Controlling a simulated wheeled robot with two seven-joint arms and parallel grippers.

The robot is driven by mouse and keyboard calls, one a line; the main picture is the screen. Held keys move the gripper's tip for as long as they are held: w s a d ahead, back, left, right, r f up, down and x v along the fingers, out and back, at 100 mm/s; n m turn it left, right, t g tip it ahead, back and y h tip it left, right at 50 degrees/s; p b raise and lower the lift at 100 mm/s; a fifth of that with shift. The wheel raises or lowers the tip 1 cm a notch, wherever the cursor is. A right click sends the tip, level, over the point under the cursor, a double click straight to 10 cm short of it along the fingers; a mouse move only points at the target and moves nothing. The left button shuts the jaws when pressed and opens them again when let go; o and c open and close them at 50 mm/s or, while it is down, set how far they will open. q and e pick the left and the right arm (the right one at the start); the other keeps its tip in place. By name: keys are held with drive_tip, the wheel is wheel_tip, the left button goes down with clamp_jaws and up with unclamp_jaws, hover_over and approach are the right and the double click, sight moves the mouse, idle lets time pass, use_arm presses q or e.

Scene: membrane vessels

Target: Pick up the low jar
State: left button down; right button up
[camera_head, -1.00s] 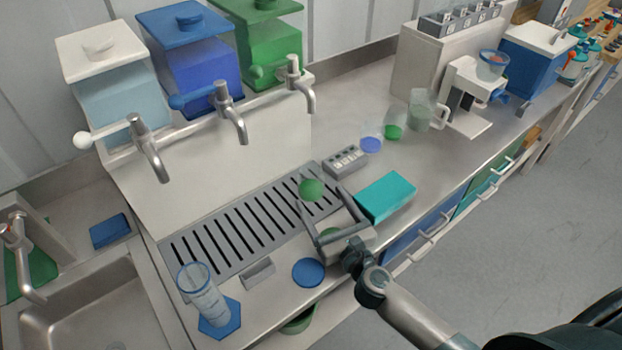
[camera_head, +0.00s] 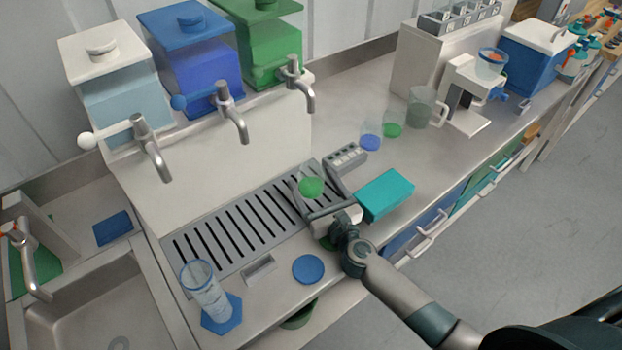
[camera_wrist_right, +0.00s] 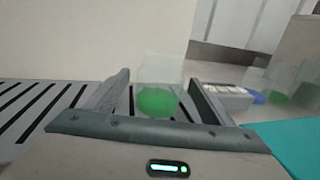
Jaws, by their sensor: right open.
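A clear low jar (camera_head: 311,187) with green contents stands on the slotted drip tray, near its right end. My right gripper (camera_head: 312,178) is open, its two fingers on either side of the jar. In the right wrist view the jar (camera_wrist_right: 158,98) stands between the two fingers, with a visible gap on each side; the fingers are not closed on it. The jar's clear walls are faint and its top edge is hard to make out. My left gripper is not in view.
A teal block (camera_head: 385,194) lies close to the right of my gripper. A grey labelled block (camera_head: 345,158) stands behind it. Small clear vessels with blue (camera_head: 371,142) and green (camera_head: 392,130) contents stand farther back. A tall clear cylinder (camera_head: 207,292) stands at front left. Taps (camera_head: 236,115) overhang the tray.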

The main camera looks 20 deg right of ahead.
drive_tip(key=shift+w+a, duration=0.1)
drive_tip(key=shift+w, duration=1.1)
drive_tip(key=c, duration=1.2)
